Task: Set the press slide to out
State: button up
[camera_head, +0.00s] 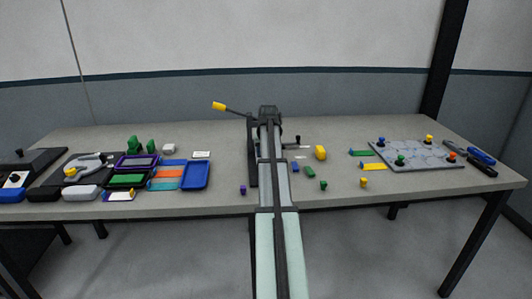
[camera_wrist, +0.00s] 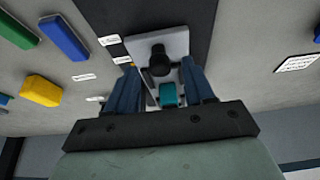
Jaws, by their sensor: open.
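In the wrist view, a light grey plate (camera_wrist: 174,42) carries an upright black knob (camera_wrist: 159,62), which I take for the press slide. A teal block (camera_wrist: 169,95) sits beside the knob, toward my palm. My gripper (camera_wrist: 160,78) is open, with one dark blue finger on each side of the knob and block. I see no clear contact, and the fingers hide the plate's sides. In the head view, a dark press frame (camera_head: 252,160) stands mid-table, with a yellow-ended lever (camera_head: 219,106) sticking out to the left. My arm covers much of the press and hides the fingers.
Right of the press stand a yellow block (camera_head: 320,152), a blue block (camera_head: 295,167) and a green block (camera_head: 309,171). A grey board with coloured knobs (camera_head: 415,154) lies farther right. Blue trays (camera_head: 196,176) and other items crowd the left. The table's front middle holds a purple piece (camera_head: 243,189).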

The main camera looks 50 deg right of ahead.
jog(key=shift+w+d+f, duration=0.1)
jog(key=shift+f, duration=0.3)
grip_shut()
dwell(0.4)
